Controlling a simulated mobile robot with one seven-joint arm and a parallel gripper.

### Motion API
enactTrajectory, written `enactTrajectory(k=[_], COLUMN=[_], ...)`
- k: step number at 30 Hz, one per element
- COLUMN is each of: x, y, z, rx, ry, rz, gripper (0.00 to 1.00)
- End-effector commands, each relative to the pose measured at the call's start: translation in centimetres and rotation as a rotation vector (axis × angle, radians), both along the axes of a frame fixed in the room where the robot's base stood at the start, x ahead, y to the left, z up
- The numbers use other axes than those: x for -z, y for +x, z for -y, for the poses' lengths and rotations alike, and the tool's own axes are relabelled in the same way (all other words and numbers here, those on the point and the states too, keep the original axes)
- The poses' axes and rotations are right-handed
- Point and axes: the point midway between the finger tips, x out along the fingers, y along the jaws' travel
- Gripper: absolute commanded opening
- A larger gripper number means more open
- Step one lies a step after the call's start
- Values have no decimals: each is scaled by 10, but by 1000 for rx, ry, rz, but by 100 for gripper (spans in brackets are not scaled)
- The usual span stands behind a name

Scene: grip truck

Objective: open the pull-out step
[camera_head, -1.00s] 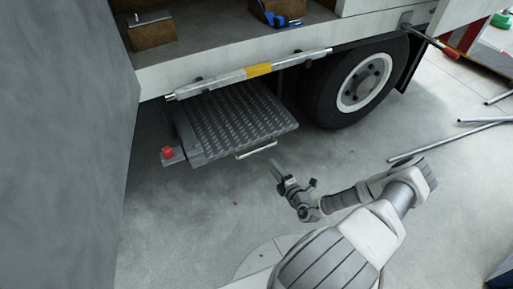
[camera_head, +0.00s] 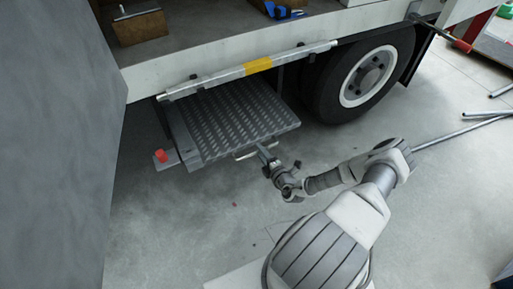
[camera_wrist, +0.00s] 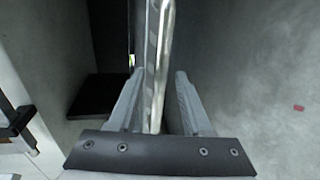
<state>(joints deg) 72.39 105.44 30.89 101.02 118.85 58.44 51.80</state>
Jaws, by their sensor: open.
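The pull-out step (camera_head: 235,118) is a grey chequered metal tread under the truck body, partly extended over the floor. A thin bar handle (camera_head: 243,155) runs along its front edge. My gripper (camera_head: 264,153) is at the right part of this handle. In the wrist view, my gripper (camera_wrist: 158,105) has its two fingers apart. A shiny metal bar (camera_wrist: 160,40), which looks like the handle, runs between the fingers. In the wrist view the fingers show no clear contact with the bar. The bar's lower end is hidden by the gripper's own plate.
A red knob (camera_head: 160,156) sits on a bracket left of the step. A rail with a yellow band (camera_head: 257,65) crosses above it. The truck wheel (camera_head: 365,75) is at the right. Metal pipes (camera_head: 460,130) lie on the floor at far right. The floor in front is clear.

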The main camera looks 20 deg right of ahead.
Motion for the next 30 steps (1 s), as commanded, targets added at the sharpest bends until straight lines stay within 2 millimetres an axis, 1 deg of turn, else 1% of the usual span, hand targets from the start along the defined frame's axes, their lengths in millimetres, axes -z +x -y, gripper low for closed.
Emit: enactTrajectory(k=[4,16,17,18,20,24,25,30], x=[3,3,3,3,3,3,3,3], y=[3,4,4,4,4,4,4,4], z=[0,0,0,0,0,0,0,0], rx=[4,6,6,5,5,5,5,5], ry=[0,1,1,1,1,1,1,1], rz=[-1,-1,-1,-1,-1,0,0,0], gripper=[49,49,46,39,28,3,0,0])
